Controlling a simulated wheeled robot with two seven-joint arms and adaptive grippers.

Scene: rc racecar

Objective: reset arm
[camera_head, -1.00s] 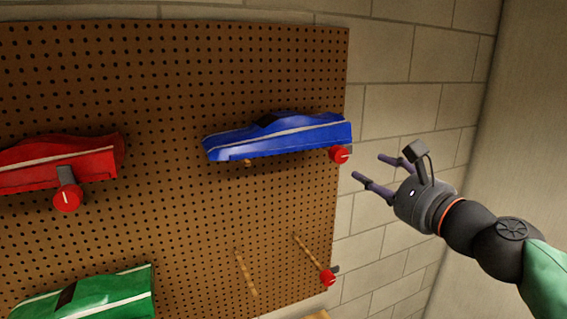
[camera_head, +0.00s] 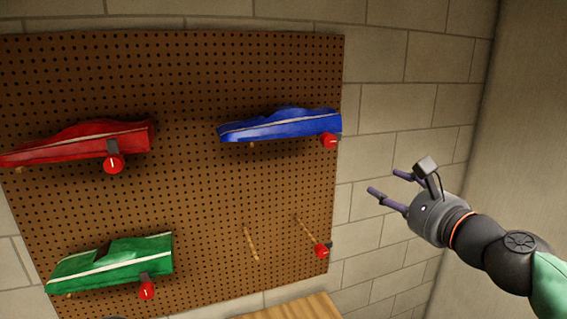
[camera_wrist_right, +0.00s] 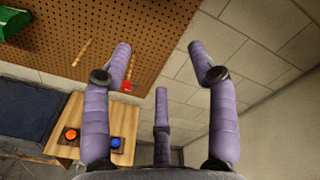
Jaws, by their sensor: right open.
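My right gripper (camera_head: 388,187) is open and empty in the head view, in front of the block wall to the right of the pegboard. Its purple fingers are spread apart in the right wrist view (camera_wrist_right: 165,75), with nothing between them. It touches nothing. A blue car (camera_head: 280,126) hangs on the pegboard (camera_head: 200,85) at upper right. A red car (camera_head: 80,145) hangs at upper left and a green car (camera_head: 110,265) at lower left. My left gripper is not in view.
Red knobs sit beside the cars and by two bare pegs (camera_head: 251,243) at lower right. A wooden table (camera_head: 300,308) stands below; the wrist view shows an orange button (camera_wrist_right: 71,134) and a blue button (camera_wrist_right: 115,143) on it. The air around the right gripper is clear.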

